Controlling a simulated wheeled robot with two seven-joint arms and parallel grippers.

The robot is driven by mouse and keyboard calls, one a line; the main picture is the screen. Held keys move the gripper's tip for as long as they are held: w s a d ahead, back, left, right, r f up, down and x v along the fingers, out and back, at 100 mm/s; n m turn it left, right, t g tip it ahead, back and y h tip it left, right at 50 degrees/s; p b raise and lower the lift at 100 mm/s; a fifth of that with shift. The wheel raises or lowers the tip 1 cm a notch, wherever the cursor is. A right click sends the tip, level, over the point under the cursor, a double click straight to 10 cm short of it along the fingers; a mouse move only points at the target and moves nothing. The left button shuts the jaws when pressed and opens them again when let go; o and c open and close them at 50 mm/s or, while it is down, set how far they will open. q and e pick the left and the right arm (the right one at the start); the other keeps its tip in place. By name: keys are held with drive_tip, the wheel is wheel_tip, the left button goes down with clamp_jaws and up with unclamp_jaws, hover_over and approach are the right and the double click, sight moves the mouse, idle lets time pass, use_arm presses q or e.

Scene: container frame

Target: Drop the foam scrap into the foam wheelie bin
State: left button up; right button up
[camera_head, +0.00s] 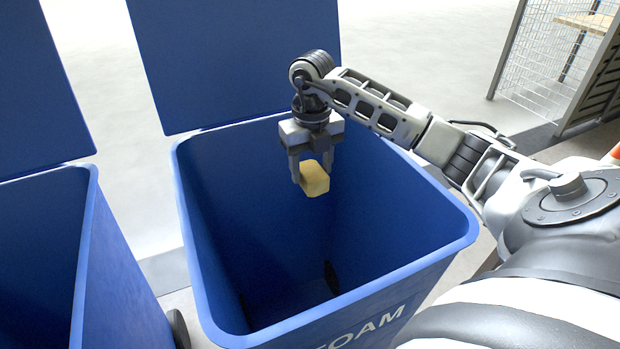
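The foam wheelie bin (330,313) is blue, with its lid (237,60) open at the back and the letters "OAM" showing on its front. My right gripper (312,178) points down over the bin's mouth near the back rim. It is shut on the foam scrap (315,179), a small pale yellow block, with fingers on either side of it. The scrap hangs inside the outline of the opening, clear of the walls. The bin's visible inside looks empty apart from dark spots low down. My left gripper is not in view.
A second blue bin (105,260) with its lid (35,90) open stands close by at the left. A wire mesh cage (545,70) with a wooden shelf stands at the back right. The pale floor (430,50) behind the bins is clear.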

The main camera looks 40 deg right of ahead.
drive_tip(key=shift+o, duration=1)
wheel_tip(320, 180, up, 16)
drive_tip(key=p, duration=0.3)
